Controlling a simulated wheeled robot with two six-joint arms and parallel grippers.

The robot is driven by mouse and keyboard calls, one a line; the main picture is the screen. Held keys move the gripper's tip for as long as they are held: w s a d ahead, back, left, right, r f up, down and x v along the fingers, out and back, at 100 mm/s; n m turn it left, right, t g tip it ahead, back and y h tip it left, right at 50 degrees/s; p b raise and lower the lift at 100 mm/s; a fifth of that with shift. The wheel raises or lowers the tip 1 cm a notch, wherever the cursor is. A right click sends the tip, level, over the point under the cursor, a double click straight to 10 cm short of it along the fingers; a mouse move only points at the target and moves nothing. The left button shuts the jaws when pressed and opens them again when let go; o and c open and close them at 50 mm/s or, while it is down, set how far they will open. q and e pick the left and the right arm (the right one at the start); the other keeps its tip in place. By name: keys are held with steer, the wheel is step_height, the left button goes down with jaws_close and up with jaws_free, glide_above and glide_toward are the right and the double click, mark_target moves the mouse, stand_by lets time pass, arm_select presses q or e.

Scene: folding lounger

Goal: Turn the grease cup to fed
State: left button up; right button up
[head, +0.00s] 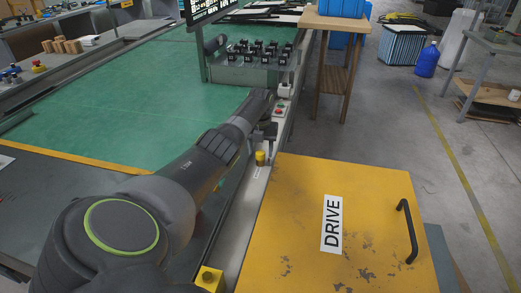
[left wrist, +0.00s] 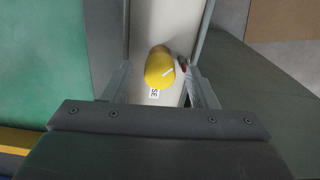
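The yellow grease cup (head: 260,158) stands on the pale rail (head: 233,222) beside the yellow drive cover. My left gripper (head: 265,132) is over the rail near the cup. In the left wrist view its fingers (left wrist: 160,78) are spread on either side of the cup, with gaps. My right gripper is not in view.
The yellow cover (head: 300,225) marked DRIVE, with a black handle (head: 407,232), stands right of the rail. Red and green buttons (head: 279,109) sit farther along the rail. A green work surface (head: 150,85) lies left. A yellow block (head: 208,279) is at the near end.

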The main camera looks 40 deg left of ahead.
arm_select(q)
step_height(320, 180, up, 17)
steer(key=shift+r, duration=0.15)
stand_by(0.5)
steer(key=shift+s, duration=0.1)
steer(key=m+b, duration=0.1)
steer(key=m, duration=3.5)
glide_toward(260, 152)
step_height(260, 152, down, 9)
steer(key=shift+d+r, duration=0.1)
